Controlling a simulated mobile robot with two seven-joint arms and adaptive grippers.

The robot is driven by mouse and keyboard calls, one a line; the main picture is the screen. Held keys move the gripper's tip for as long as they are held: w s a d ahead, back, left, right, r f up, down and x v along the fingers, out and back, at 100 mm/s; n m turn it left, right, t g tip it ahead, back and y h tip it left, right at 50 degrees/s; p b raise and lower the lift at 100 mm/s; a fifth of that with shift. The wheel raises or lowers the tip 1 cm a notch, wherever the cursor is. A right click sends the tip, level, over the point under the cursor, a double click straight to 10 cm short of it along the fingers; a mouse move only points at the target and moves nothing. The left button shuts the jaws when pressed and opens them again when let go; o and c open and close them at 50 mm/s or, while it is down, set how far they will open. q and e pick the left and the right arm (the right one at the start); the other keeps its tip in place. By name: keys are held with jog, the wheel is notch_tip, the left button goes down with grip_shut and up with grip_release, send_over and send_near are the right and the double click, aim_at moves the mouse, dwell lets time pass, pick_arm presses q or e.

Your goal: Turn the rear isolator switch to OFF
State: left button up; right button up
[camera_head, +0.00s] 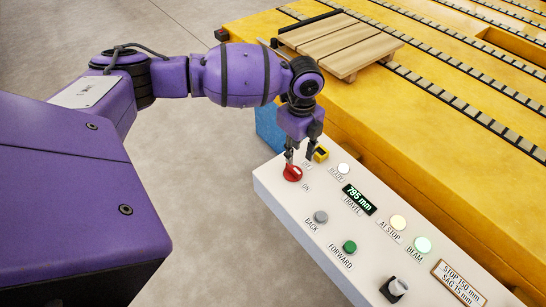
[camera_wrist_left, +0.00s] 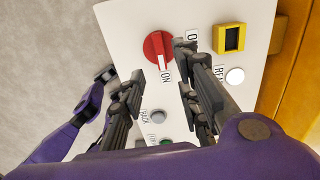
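The isolator switch is a red rotary knob (camera_head: 292,174) at the far left end of the white control panel, with OFF and ON labels beside it. In the left wrist view the red knob (camera_wrist_left: 157,47) shows near the top, its grip bar seeming to run toward ON. My left gripper (camera_head: 300,157) is over that end of the panel, pointing down. Its two fingers are spread with nothing between them in the left wrist view (camera_wrist_left: 161,64). One fingertip overlaps the knob in the head view; I cannot tell whether they touch. My right gripper is not in view.
A yellow block with a dark window (camera_head: 321,154) sits close beside the fingers. The white panel (camera_head: 300,235) also carries lamps, a display, a grey BACK button (camera_head: 321,217), a green FORWARD button (camera_head: 350,247) and a black switch (camera_head: 396,288). The yellow conveyor (camera_head: 420,110) holds a wooden pallet (camera_head: 340,45).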

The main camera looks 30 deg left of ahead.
aim_at(295, 169)
pick_arm(q)
notch_tip(295, 169, down, 8)
jog(key=shift+r, duration=0.15)
dwell(0.3)
jog(key=shift+w, duration=0.1)
grip_shut()
